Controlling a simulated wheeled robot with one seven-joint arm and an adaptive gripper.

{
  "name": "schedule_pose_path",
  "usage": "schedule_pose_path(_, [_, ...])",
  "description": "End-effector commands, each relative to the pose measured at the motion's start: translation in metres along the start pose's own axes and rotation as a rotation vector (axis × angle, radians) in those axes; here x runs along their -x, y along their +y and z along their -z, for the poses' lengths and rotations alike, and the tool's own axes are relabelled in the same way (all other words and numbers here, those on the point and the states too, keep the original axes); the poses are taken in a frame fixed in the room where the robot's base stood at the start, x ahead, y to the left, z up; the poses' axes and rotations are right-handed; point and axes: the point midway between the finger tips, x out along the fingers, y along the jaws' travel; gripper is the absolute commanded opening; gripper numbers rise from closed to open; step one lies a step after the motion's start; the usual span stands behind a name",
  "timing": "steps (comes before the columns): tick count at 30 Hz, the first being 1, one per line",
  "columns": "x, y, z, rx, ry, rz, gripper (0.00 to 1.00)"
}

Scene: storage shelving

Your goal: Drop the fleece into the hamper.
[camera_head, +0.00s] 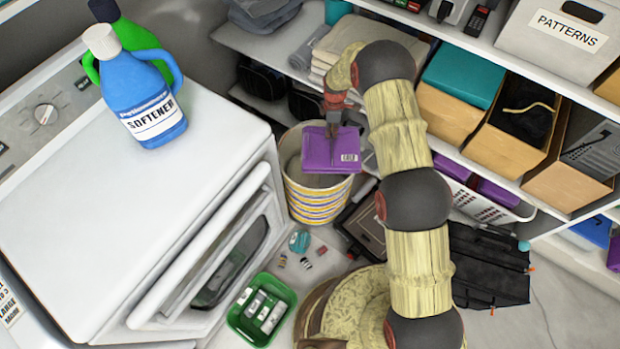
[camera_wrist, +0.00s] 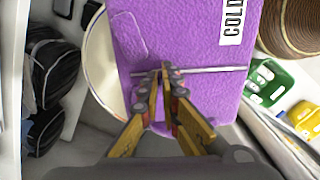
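The fleece (camera_head: 318,155) is a folded purple bundle with a white label. In the wrist view the fleece (camera_wrist: 185,40) fills the upper middle, its label reading "COLD". My gripper (camera_head: 333,130) is shut on it; the fingertips (camera_wrist: 165,76) pinch the purple cloth from above. The hamper (camera_head: 318,202) is a round basket with yellow, white and blue stripes, beside the white washer. The fleece is held over the hamper's opening and covers part of it. In the wrist view the hamper's pale rim (camera_wrist: 96,75) shows left of the fleece.
The white washer (camera_head: 130,220) stands at the left with a blue softener bottle (camera_head: 143,100) on top. A green bin (camera_head: 262,310) sits on the floor below the hamper. Shelves with boxes (camera_head: 515,125) line the right side. A black case (camera_head: 490,265) lies at the lower right.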

Motion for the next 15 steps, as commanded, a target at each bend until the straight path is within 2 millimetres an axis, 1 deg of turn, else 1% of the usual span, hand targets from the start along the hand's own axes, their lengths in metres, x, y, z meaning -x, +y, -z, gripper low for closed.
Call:
schedule_pose_path(1, [-0.01, 0.01, 0.01, 0.082, 0.0, -0.002, 0.0])
schedule_pose_path(6, [-0.022, 0.031, 0.033, 0.326, 0.0, -0.002, 0.0])
schedule_pose_path(10, [-0.025, 0.039, 0.043, 0.43, 0.0, -0.001, 0.0])
schedule_pose_path(15, [-0.029, 0.042, 0.046, 0.473, 0.0, -0.001, 0.0])
